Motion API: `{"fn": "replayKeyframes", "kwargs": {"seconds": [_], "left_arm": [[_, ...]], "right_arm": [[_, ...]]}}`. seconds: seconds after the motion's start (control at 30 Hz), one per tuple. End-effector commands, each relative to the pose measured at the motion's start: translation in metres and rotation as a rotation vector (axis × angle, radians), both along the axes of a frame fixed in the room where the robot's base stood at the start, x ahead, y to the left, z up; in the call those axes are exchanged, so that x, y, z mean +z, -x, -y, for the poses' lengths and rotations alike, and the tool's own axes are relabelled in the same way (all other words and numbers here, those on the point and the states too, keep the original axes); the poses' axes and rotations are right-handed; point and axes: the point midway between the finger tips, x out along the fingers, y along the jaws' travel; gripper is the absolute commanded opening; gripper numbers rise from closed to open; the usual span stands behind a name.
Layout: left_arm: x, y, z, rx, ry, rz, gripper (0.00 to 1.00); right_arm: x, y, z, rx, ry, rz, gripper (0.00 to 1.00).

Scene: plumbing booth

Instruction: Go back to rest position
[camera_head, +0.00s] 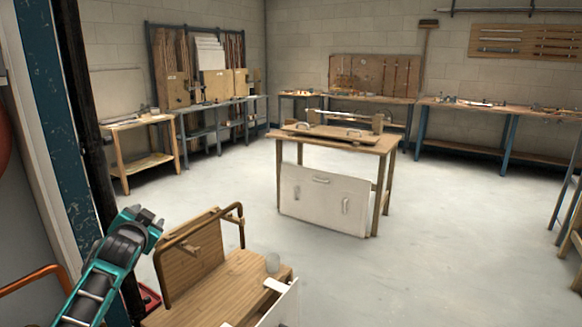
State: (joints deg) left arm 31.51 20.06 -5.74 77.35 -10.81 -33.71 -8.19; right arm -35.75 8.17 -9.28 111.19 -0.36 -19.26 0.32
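My teal and black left arm comes in at the lower left. Its end, with my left gripper (147,217), is raised beside the wooden board with the copper pipe. It is small and seen at an angle, so I cannot tell whether the fingers are open or shut. I see nothing clearly held in it. My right gripper is not in view.
A wooden stand (237,277) with a bent copper pipe (197,229) is close in front. A blue post (50,120) stands at left. A wooden table (372,144) with a white panel (325,199) is mid-room. Workbenches (500,107) line the walls; the grey floor (440,250) at right is clear.

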Motion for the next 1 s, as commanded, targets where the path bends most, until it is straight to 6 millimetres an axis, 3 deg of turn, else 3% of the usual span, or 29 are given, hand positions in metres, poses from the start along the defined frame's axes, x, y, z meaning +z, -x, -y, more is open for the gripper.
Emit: {"fn": "replayKeyframes", "kwargs": {"seconds": [0.17, 0.2, 0.47, 0.67, 0.8, 1.0], "left_arm": [[0.033, -0.010, 0.031, -0.137, 0.268, 0.233, 0.57], [0.029, -0.007, 0.038, -0.157, 0.311, 0.252, 0.57], [-0.079, 0.054, 0.084, -0.198, 0.347, 0.092, 0.57], [-0.163, 0.134, 0.127, -0.227, 0.414, -0.051, 0.57], [-0.211, 0.205, 0.156, -0.236, 0.477, -0.156, 0.57], [-0.250, 0.302, 0.189, -0.226, 0.566, -0.284, 0.57]], "right_arm": [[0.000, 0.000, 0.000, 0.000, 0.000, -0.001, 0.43], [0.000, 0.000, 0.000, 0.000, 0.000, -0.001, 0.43], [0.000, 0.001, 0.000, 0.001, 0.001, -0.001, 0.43], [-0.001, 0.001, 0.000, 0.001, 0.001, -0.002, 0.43], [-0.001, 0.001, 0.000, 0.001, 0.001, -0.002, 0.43], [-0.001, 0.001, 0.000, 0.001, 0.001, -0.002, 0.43]]}}
